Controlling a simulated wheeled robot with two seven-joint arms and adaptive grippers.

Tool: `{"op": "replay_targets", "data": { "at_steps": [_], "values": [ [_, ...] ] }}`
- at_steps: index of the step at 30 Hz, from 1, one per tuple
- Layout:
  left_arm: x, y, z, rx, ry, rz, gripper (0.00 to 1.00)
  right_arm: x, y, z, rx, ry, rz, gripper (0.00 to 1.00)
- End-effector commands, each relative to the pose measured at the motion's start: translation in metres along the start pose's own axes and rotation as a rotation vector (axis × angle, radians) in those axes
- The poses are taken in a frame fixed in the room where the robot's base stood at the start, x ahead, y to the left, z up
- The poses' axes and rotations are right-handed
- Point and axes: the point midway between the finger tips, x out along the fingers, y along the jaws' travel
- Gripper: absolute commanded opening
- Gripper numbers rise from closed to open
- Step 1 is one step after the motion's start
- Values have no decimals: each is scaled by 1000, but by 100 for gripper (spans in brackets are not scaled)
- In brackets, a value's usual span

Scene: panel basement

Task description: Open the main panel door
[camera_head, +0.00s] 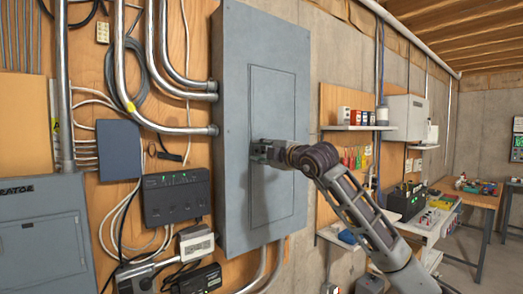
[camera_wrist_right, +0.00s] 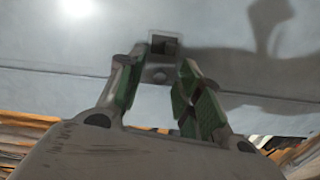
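The main panel (camera_head: 235,60) is a tall grey metal box on the wooden board in the middle of the head view. Its door (camera_head: 273,100) is the inset rectangle on its front and looks closed, flush with the cover. My right gripper (camera_head: 256,151) is at the door's left edge, at mid height, and hides that part. In the right wrist view, a small latch with a dark square recess (camera_wrist_right: 164,45) shows just beyond the fingertips. The fingers (camera_wrist_right: 160,75) have green pads and stand apart, with nothing between them. Contact with the latch cannot be told. My left gripper is not in view.
Metal conduits (camera_head: 175,128), a blue-grey box (camera_head: 118,150) and a black device (camera_head: 176,197) are left of the panel. A grey generator box (camera_head: 40,245) is at lower left. Shelves (camera_head: 358,127) and a workbench (camera_head: 470,197) stand to the right.

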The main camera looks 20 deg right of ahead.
Motion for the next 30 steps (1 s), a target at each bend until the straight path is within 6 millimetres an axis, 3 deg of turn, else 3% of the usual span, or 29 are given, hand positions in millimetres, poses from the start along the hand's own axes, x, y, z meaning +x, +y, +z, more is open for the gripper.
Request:
{"op": "replay_targets", "data": {
  "at_steps": [10,18,30],
  "values": [
    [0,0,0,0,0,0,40,2,-1,0,0,0,-1,35],
    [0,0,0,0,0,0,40,2,-1,0,0,0,-1,1],
    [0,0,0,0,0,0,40,2,-1,0,0,1,-2,0]
  ]
}}
